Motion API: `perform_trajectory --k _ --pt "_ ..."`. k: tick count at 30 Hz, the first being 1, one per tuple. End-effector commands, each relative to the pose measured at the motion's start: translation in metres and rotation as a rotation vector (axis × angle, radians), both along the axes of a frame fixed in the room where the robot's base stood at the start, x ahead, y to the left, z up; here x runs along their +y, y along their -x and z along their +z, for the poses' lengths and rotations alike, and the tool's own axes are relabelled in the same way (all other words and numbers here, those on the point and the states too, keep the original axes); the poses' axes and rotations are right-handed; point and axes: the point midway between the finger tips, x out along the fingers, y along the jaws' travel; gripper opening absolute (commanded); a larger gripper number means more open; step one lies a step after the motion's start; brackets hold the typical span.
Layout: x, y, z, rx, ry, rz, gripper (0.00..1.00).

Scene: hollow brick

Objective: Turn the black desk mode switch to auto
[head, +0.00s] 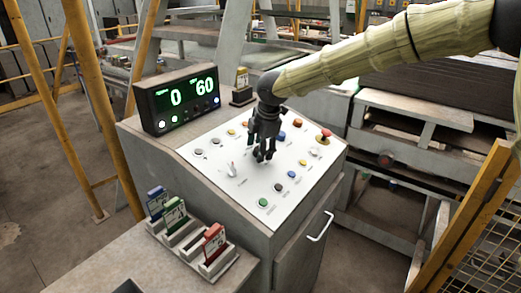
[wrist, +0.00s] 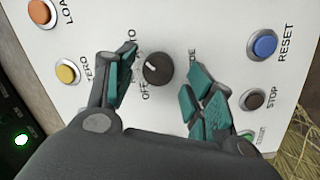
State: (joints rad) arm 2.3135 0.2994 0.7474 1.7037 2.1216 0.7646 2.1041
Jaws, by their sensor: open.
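The black desk mode switch (wrist: 157,69) is a round knob on the white sloped panel (head: 215,155). In the wrist view it sits between my gripper's (wrist: 162,78) two teal-padded fingers, with a visible gap on each side. A small pale mark shows on the knob, but I cannot tell exactly where it points. The printed words around it are partly covered: "OFF" shows at its lower left and the end of "AUTO" above left. In the head view my gripper (head: 263,155) is open, points down over the panel's middle and hides the knob.
Near the knob are a yellow ZERO button (wrist: 66,72), an orange button (wrist: 42,13), a blue RESET button (wrist: 263,45) and a dark STOP button (wrist: 254,99). A pale lever (head: 231,169) stands on the panel. A display (head: 178,98) reads 0 and 60.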

Motion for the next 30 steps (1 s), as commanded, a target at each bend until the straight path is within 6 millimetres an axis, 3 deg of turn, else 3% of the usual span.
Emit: perform_trajectory --k 12,18,30 --pt "-0.013 0.021 0.070 -0.001 -0.001 -0.002 0.54" --pt "-0.017 0.029 0.093 0.001 -0.001 -0.001 0.54" --pt "-0.018 0.032 0.102 0.002 0.000 -0.001 0.54"
